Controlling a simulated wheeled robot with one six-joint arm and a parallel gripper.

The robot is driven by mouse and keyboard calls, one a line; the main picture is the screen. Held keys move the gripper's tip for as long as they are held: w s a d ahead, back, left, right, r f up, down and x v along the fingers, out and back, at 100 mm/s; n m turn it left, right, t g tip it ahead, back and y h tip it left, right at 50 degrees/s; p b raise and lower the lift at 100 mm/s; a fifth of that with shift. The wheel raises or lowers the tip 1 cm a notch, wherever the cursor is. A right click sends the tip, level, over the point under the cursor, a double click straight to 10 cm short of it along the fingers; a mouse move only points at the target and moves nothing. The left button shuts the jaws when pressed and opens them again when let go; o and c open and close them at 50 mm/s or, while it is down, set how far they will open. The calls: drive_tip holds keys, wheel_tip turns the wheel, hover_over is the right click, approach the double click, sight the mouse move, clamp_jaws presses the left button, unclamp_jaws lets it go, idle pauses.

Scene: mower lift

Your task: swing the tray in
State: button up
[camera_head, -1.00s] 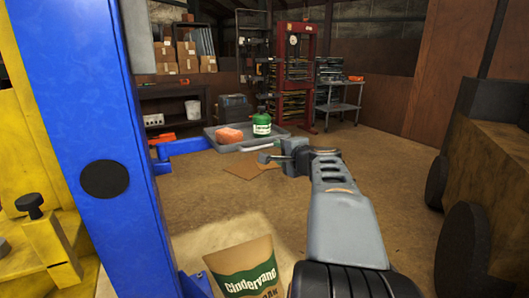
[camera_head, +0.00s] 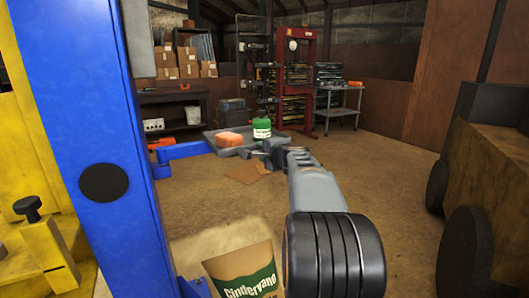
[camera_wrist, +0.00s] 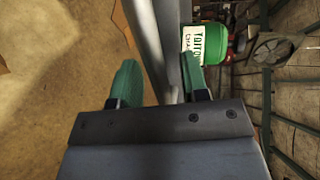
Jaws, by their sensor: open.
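The grey tray (camera_head: 207,137) is at mid-distance on the end of a blue swing arm (camera_head: 185,151). An orange item (camera_head: 229,140) and a green canister with a white label (camera_head: 262,130) stand on it. My gripper (camera_head: 272,154) is at the tray's near right edge, small and partly hidden by my arm. In the wrist view my gripper (camera_wrist: 160,82) has its green fingers apart, with the tray's grey rim (camera_wrist: 150,45) passing between them. The right finger looks very close to the rim; contact cannot be told. The canister (camera_wrist: 207,45) is just beyond that finger.
A blue post (camera_head: 85,110) and yellow machine (camera_head: 35,230) fill the left. A Cindervang bag (camera_head: 245,270) stands on the floor in front. A dark wheeled machine (camera_head: 490,180) is at right. Flat cardboard (camera_head: 246,173) lies on open floor below the tray.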

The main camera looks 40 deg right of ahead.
clamp_jaws()
idle(0.5)
